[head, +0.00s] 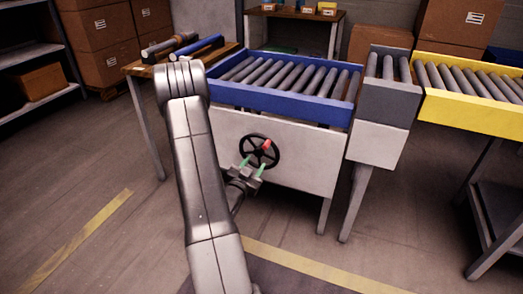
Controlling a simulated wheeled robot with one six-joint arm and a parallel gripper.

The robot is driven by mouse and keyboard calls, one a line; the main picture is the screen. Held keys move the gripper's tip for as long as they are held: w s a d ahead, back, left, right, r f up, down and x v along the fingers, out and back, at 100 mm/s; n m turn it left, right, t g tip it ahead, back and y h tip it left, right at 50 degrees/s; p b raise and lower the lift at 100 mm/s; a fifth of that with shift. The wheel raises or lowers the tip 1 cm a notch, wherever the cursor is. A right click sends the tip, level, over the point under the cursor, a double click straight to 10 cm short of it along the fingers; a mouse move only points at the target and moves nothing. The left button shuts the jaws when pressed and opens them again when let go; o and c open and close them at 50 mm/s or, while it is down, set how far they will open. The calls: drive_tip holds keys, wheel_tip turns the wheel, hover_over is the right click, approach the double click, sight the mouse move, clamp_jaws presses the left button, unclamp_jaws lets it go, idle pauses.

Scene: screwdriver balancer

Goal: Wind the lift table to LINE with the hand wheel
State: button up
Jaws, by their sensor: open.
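The black spoked hand wheel (258,153) is on the white front panel (300,165) of the lift table. It carries a red knob (266,145) at its upper right. The lift table's blue frame (280,104) holds grey rollers. My gripper (252,164), with green fingertips, is open in front of the wheel, the fingertips at its left and lower edge. I cannot tell whether they touch it. No LINE mark is readable.
A grey roller section (386,98) on a white block stands right of the table, then a yellow roller conveyor (470,108). A wooden bench (140,68) with rods is at left. Cardboard boxes (102,35) stand behind. The floor in front has yellow stripes.

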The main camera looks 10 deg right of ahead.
sight(265, 148)
drive_tip(key=b+x, duration=0.1)
drive_tip(key=x, duration=0.9)
drive_tip(key=shift+w+d, duration=0.25)
drive_tip(key=shift+w, duration=0.05)
clamp_jaws()
